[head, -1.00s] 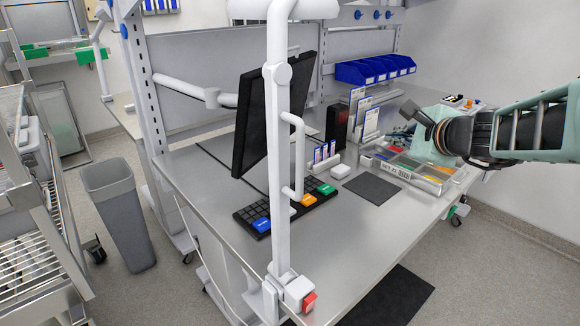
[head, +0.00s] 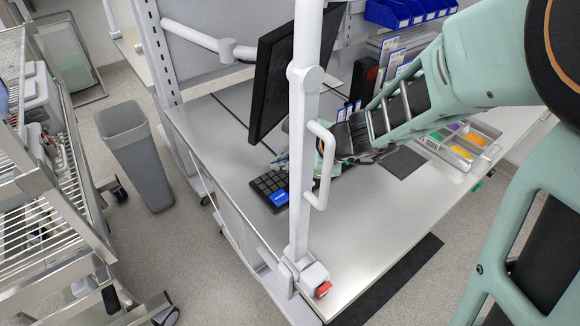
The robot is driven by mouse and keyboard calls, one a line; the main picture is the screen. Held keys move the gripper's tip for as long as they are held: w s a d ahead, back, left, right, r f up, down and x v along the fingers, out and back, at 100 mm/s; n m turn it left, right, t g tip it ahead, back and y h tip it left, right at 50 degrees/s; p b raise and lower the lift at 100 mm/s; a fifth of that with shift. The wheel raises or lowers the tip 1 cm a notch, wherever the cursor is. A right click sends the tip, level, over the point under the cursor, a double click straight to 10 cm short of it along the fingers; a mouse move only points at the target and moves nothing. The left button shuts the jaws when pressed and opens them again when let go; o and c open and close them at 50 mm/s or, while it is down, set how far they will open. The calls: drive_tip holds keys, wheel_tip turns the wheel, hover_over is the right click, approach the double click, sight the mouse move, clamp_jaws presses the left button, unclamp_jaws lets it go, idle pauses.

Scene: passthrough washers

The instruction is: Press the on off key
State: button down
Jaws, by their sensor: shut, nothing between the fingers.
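A black keyboard (head: 266,183) lies on the bench below the monitor, with a large blue key (head: 279,198) at its near left end. The rest of the keyboard, where orange and green keys showed earlier, is hidden by the white post and my arm. A red switch (head: 322,290) sits at the foot of the post. I cannot read any key's label, so I cannot tell which is the on off key. My gripper (head: 281,160) is shut and empty, partly hidden behind the post, and appears to be over the keyboard. Contact with a key cannot be made out.
The white post (head: 304,150) with its handle (head: 324,165) stands in front of my gripper. The black monitor (head: 281,70) rises behind the keyboard. A dark mat (head: 398,163) and a compartment tray (head: 466,143) lie to the right. The near bench top (head: 345,225) is clear.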

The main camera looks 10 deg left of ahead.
drive_tip(key=shift+f, duration=0.2)
drive_tip(key=b, duration=0.6)
hover_over(282, 198)
wheel_tip(282, 198, down, 7)
drive_tip(key=shift+r, duration=0.1)
drive_tip(key=shift+f+b, duration=0.85)
drive_tip(key=shift+b, duration=0.2)
drive_tip(key=shift+f+b, duration=0.4)
drive_tip(key=shift+b, duration=0.2)
drive_tip(key=shift+f+b, duration=0.45)
drive_tip(key=shift+b, duration=0.1)
idle(0.6)
idle(0.3)
drive_tip(key=shift+r+p, duration=0.75)
drive_tip(key=shift+r, duration=0.15)
